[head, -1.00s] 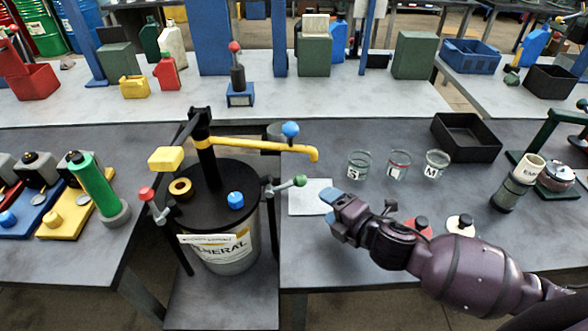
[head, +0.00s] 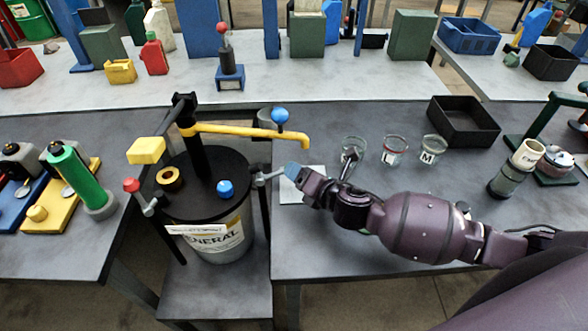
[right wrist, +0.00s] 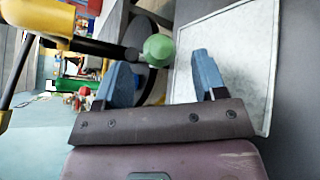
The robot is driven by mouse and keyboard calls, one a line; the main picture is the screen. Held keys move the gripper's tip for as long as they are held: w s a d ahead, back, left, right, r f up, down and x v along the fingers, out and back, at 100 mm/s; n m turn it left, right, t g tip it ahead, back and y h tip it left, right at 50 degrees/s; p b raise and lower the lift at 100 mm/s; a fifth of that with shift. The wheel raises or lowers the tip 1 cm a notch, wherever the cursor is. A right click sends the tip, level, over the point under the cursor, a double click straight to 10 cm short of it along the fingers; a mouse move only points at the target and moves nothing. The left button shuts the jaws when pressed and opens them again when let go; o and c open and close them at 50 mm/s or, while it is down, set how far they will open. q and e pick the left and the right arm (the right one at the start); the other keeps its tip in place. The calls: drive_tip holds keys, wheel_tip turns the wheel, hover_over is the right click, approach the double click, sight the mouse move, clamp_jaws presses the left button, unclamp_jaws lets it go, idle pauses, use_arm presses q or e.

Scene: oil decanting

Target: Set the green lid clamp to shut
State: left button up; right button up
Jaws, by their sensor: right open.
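The green lid clamp shows in the right wrist view as a black lever ending in a round green knob (right wrist: 160,49). In the head view its grey lever (head: 266,178) sticks out from the right side of the drum's black lid (head: 205,200); my gripper hides the knob there. My right gripper (head: 292,172) is at the lever's end, coming from the right. In the right wrist view its blue fingers (right wrist: 160,82) are apart, with the knob just ahead of the gap between them. I cannot tell whether a finger touches it. My left gripper is not in view.
A red-knobbed clamp (head: 132,186) is on the lid's left. A pale square pad (head: 312,180) lies under my gripper. Glass jars (head: 393,151) and a black tray (head: 466,122) stand further right.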

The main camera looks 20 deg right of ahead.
drive_tip(key=shift+x, duration=1.75)
clamp_jaws()
